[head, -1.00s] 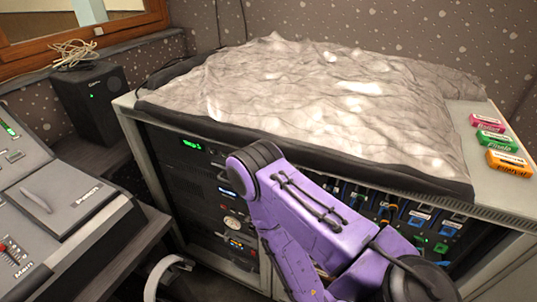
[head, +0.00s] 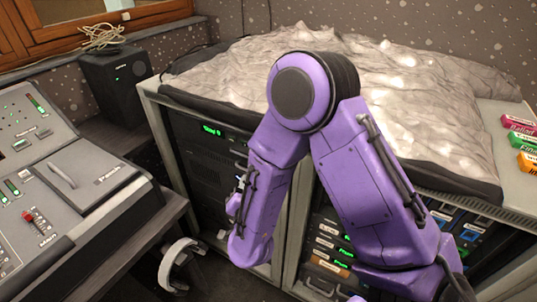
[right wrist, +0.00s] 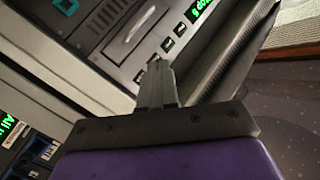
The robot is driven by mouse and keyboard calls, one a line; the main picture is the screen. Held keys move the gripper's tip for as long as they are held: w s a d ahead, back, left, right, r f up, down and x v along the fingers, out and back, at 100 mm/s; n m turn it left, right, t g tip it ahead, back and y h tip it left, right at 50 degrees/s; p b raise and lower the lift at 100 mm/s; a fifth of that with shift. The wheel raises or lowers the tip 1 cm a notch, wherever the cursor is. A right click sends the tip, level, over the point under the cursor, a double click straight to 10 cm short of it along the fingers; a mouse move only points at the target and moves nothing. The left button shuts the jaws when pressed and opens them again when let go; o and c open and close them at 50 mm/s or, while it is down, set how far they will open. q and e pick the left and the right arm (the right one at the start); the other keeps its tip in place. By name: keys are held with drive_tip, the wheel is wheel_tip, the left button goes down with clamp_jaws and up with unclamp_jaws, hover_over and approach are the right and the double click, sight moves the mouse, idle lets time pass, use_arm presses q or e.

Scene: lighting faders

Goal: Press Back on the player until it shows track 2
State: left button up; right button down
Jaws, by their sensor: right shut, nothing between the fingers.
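The player shows in the head view as a dark unit at the top of the left rack bay, with a small green display (head: 212,131) whose digit is too small to read. In the right wrist view the player's front (right wrist: 125,28) fills the top, with a slot, a row of small buttons (right wrist: 167,45) and a partly cut-off green display (right wrist: 198,10). My right gripper (right wrist: 157,68) is shut and empty. Its fingertips are at the lower end of the button row and overlap it; contact cannot be told. In the head view my purple right arm hides the gripper. My left gripper is not in view.
A mixing desk (head: 70,185) stands at the left and a black speaker (head: 116,80) behind it. A crumpled grey cover (head: 230,75) lies on the rack top (head: 487,112). Headphones (head: 180,268) hang low by the desk. Coloured boxes (head: 522,140) sit at the right edge.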

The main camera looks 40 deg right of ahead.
drive_tip(key=shift+w+r, duration=0.1)
drive_tip(key=shift+r, duration=0.25)
drive_tip(key=shift+d, duration=0.1)
drive_tip(key=w+d, duration=0.3)
drive_tip(key=d, duration=0.5)
drive_tip(key=shift+w, duration=0.2)
idle(1.8)
drive_tip(key=shift+w+d, duration=0.15)
drive_tip(key=shift+d, duration=0.25)
drive_tip(key=shift+w+d+r+h+p, duration=0.2)
drive_tip(key=shift+d+r+h+p, duration=0.1)
drive_tip(key=shift+d+r+p, duration=0.1)
idle(1.0)
drive_tip(key=shift+s+a, duration=0.1)
drive_tip(key=shift+a, duration=0.1)
drive_tip(key=shift+a+f, duration=0.15)
drive_tip(key=shift+f, duration=0.1)
